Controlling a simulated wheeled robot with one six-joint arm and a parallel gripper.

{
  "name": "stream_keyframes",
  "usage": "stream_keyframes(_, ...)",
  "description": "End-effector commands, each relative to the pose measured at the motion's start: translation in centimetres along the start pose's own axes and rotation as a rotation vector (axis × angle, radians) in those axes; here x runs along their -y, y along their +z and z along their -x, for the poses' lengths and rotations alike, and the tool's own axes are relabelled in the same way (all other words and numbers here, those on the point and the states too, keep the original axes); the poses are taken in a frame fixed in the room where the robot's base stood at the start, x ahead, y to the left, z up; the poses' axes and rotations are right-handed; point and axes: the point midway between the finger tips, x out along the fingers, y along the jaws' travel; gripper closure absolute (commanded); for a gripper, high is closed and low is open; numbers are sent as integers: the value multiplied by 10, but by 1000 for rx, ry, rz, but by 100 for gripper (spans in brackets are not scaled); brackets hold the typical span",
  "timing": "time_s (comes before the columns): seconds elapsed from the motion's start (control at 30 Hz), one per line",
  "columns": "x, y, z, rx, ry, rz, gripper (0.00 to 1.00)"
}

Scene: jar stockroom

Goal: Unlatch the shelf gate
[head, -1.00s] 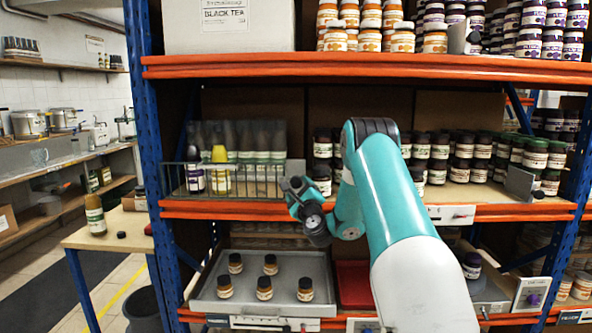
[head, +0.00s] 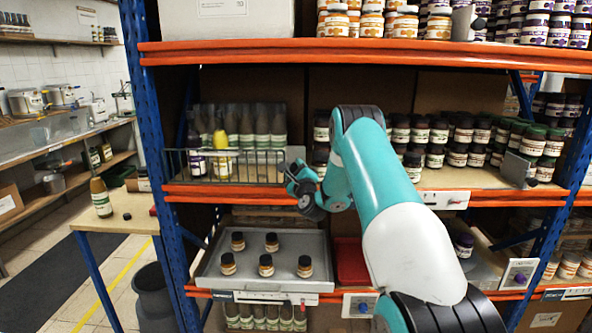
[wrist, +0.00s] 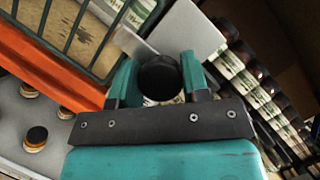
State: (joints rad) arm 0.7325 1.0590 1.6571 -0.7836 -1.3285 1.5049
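The shelf gate (head: 222,151) is a dark wire rack across the left of the middle shelf, upright in front of several bottles. A grey plate (wrist: 188,35) stands by the gate's right end. The latch knob (wrist: 160,78), black and round, shows in the wrist view beside that plate. My gripper (head: 293,174) is at the right end of the gate. In the wrist view my gripper (wrist: 160,72) has its teal fingers apart, one on each side of the knob. Whether they touch it is unclear. The latch is mostly hidden behind my gripper in the head view.
The orange shelf beam (head: 230,193) runs just below the gate. Rows of dark jars (head: 440,138) stand right of my arm. A grey tray (head: 225,284) with several small jars is on the shelf below. A wooden table (head: 140,218) is at the left.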

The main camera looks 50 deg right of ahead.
Motion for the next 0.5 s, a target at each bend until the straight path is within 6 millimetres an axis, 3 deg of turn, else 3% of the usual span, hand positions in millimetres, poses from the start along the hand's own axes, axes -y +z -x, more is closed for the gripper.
stream_keyframes(0.03, 0, 0, 0, 0, 0, 0, 69)
stream_keyframes(0.1, 0, 0, 0, 0, 0, 0, 82)
stream_keyframes(0.5, 0, 0, 0, 1, 26, 63, 82)
